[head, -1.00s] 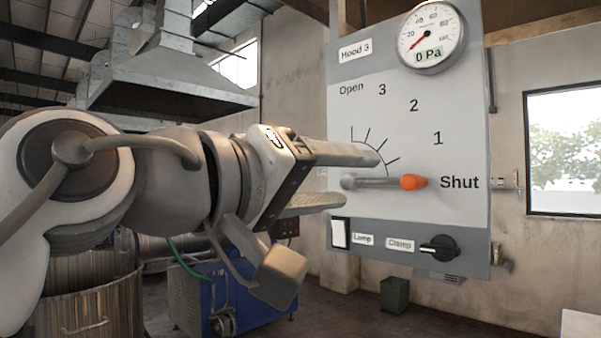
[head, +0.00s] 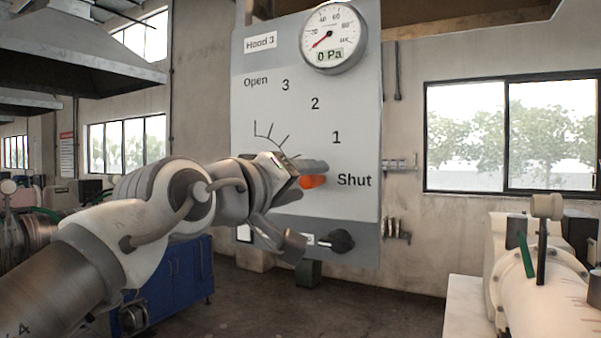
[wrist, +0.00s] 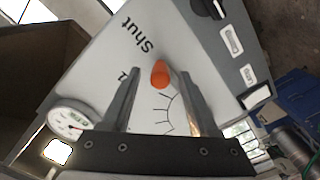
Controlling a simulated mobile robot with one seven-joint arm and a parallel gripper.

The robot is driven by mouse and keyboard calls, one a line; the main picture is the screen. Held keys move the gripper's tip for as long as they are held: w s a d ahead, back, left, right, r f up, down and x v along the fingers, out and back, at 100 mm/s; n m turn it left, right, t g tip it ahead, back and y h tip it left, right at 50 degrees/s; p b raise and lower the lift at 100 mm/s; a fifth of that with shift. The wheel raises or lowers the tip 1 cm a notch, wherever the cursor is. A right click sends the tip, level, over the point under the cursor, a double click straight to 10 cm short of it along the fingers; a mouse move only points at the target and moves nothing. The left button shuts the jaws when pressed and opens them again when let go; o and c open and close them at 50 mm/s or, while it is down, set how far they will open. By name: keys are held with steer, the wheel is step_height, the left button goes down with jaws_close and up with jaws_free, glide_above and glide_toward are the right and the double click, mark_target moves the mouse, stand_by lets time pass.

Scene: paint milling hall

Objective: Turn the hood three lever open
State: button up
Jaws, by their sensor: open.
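The hood three panel (head: 358,120) is a grey upright board with the marks Open, 3, 2, 1 and Shut. Its lever has an orange knob (head: 314,182) that lies at the Shut mark. My gripper (head: 322,174) is at the knob, and its fingers hide the rest of the lever in the head view. In the wrist view my gripper (wrist: 160,72) is open, with one finger on each side of the orange knob (wrist: 160,74). Gaps show between the knob and both fingers. How deep the knob sits between them I cannot tell.
A round gauge (head: 333,38) at the panel's top reads 0 Pa. Below the lever are a black clamp knob (head: 341,240) and a white lamp switch (head: 244,233). White machinery (head: 545,290) stands at the right. The floor before the panel looks clear.

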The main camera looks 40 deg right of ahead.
steer(key=shift+x, duration=0.85)
steer(key=shift+c, duration=0.3)
jaws_close()
stand_by(0.6)
